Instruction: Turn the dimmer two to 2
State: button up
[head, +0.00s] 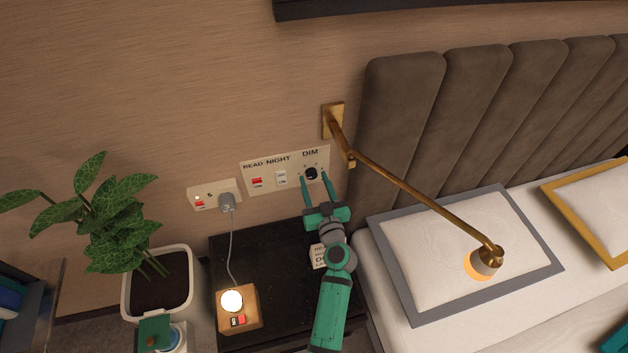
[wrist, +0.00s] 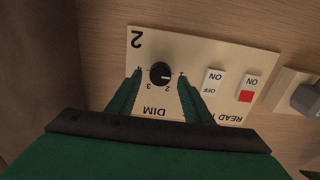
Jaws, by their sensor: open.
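The dimmer is a round black knob (head: 311,173) under the word DIM, at the right end of a cream wall plate (head: 270,184). In the wrist view the scene is upside down: the knob (wrist: 160,72) sits among small printed numbers, with 2 and 3 readable, and a large 2 stands on the plate (wrist: 190,50). A small pale mark on the knob seems to face right there. My gripper (head: 313,176) is open, with one green finger on each side of the knob. In the wrist view the fingertips (wrist: 160,76) straddle it; contact cannot be told.
READ and NIGHT switches (head: 257,183) share the plate. A socket plate with a grey plug (head: 227,201) is to the left. A brass lamp arm (head: 410,190) passes right of my gripper. A black nightstand (head: 270,250) with a small glowing wooden lamp (head: 239,310) is below.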

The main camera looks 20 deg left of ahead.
jog(key=shift+w+a, duration=0.25)
jog(key=shift+w, duration=0.15)
jog(key=c, duration=1)
jog(key=shift+m, duration=0.4)
jog(key=m, duration=1)
jog(key=shift+w+d+f+m, duration=0.1)
jog(key=shift+d+f+m, duration=0.05)
jog(key=shift+m, duration=0.25)
